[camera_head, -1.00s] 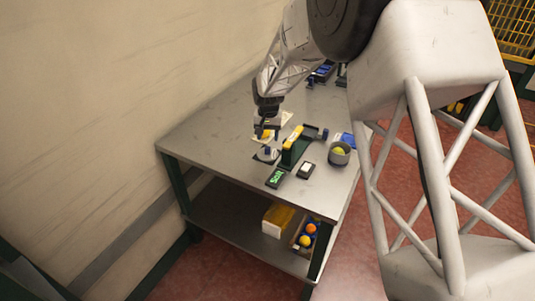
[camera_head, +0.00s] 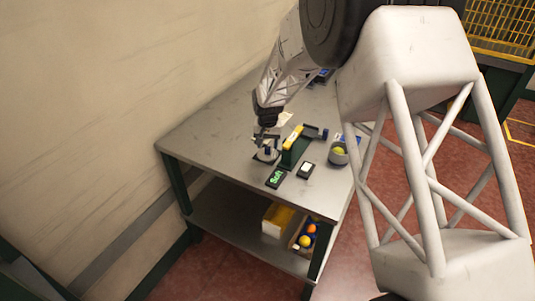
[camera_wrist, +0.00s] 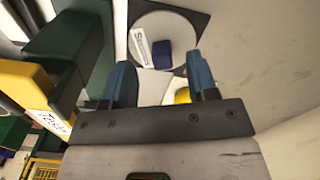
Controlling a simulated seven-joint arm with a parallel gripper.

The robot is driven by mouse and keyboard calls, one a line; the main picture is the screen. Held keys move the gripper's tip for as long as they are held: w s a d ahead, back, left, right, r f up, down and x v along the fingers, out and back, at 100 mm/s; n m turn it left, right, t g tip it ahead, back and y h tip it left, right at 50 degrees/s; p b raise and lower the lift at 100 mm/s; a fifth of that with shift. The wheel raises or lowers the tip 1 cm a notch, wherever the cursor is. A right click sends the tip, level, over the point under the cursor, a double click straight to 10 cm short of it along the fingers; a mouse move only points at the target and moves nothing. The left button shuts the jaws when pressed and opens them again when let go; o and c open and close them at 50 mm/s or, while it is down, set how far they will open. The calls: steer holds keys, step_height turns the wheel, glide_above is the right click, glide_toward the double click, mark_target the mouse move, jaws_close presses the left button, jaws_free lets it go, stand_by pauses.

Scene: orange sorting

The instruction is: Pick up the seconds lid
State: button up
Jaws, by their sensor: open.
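The seconds lid (camera_wrist: 180,24) is a pale round disc with a dark blue knob (camera_wrist: 162,55) and a white label whose text starts with "S". It lies on a dark square mat (camera_wrist: 203,18) and also shows small in the head view (camera_head: 266,156). My gripper (camera_wrist: 162,78) is open, with one blue-grey finger on each side of the knob in the wrist picture. In the head view my gripper (camera_head: 267,140) is just above the lid. Nothing shows between the fingers, and the remaining height above the knob is hard to tell.
A dark green stand with a yellow top (camera_head: 293,137) stands close beside the lid. The table's left part is clear.

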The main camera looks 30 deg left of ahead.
mark_target(267, 149)
steer(key=shift+a+f, duration=0.1)
steer(key=shift+f, duration=1.8)
jaws_close()
steer(key=shift+r, duration=0.1)
steer(key=shift+r, duration=4.95)
